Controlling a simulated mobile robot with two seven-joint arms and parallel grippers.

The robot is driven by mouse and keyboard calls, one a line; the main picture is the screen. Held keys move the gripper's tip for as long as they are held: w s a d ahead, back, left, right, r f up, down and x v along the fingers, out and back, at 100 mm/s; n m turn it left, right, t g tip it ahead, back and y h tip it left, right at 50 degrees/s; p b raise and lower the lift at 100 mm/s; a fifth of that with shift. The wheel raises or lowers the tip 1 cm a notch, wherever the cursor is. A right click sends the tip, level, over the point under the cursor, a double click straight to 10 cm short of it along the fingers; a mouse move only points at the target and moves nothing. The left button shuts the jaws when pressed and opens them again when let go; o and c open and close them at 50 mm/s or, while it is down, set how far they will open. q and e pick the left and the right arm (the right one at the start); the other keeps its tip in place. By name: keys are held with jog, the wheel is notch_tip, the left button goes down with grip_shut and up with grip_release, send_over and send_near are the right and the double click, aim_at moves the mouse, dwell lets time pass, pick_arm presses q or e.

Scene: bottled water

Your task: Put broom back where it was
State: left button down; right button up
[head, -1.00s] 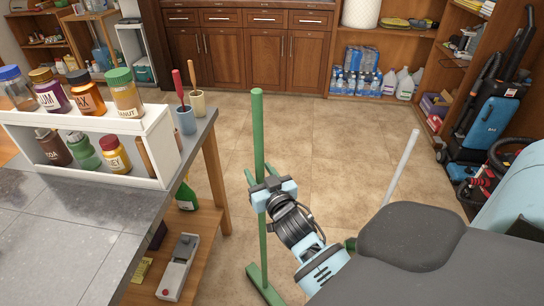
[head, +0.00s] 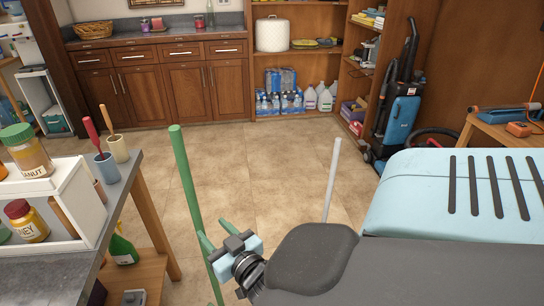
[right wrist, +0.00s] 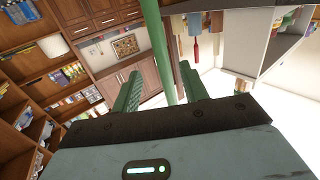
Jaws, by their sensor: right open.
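The broom shows as a green pole (head: 189,185) left of centre in the head view, leaning to the left at its top. Its lower end is out of frame. My right gripper (head: 214,233) is open at the pole, with its green fingers pointing away from me. In the right wrist view the pole (right wrist: 156,45) rises between the two spread fingers of the right gripper (right wrist: 163,85). I cannot tell whether either finger touches it. My left gripper is not in view.
A grey-topped table (head: 65,272) with a white jar rack (head: 75,205) stands at the left. A thin pale pole (head: 332,180) stands right of the gripper. A blue vacuum cleaner (head: 397,120) is at the back right. The tiled floor (head: 270,165) between is mostly clear.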

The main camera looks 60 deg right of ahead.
jog(key=s+a+f+n+g+y, duration=0.2)
jog(key=s+a+f+g, duration=0.1)
jog(key=s+f, duration=0.55)
jog(key=s+a+f+n+g+y, duration=0.15)
jog(key=s+a+f, duration=0.25)
jog(key=s+f, duration=0.4)
jog(key=s+a+f+g+y, duration=0.1)
jog(key=s+a+f+g, duration=0.2)
jog(key=s, duration=0.6)
jog(key=s+a+f+n+g+y, duration=0.1)
jog(key=s+a+f+g+y, duration=0.1)
jog(key=s+f, duration=0.3)
jog(key=s+a+g, duration=0.1)
jog(key=s, duration=0.3)
